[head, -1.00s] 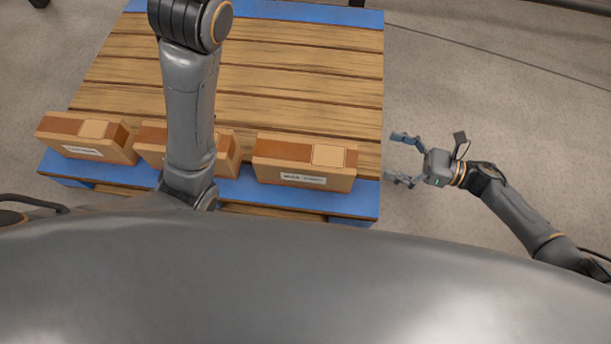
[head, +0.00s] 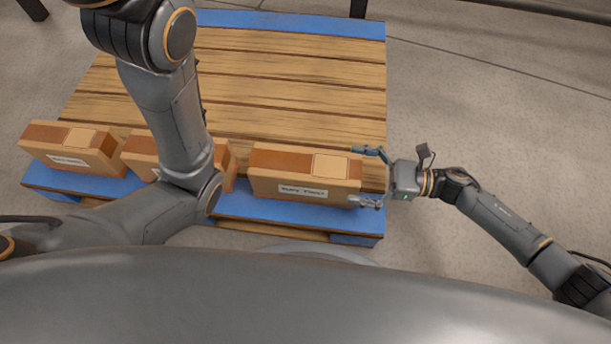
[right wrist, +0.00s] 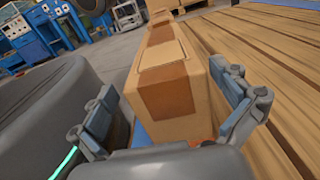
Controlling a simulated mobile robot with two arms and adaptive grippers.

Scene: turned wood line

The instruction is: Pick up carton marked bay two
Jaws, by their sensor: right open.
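Three brown cartons stand in a row along the near blue edge of a pallet. The right carton (head: 280,160) has a white label on its near face, too small to read surely. The middle carton (head: 140,150) is partly hidden by my left arm. The left carton (head: 70,148) also has an unreadable label. My right gripper (head: 369,177) is open, its fingers on either side of the right carton's right end. In the right wrist view this carton (right wrist: 160,95) lies between the fingers, with a gap at the left finger. My left gripper is out of view.
The wooden pallet (head: 290,80) is bare behind the cartons. Concrete floor (head: 480,110) lies open to its right. Blue shop equipment (right wrist: 55,35) stands far off in the right wrist view.

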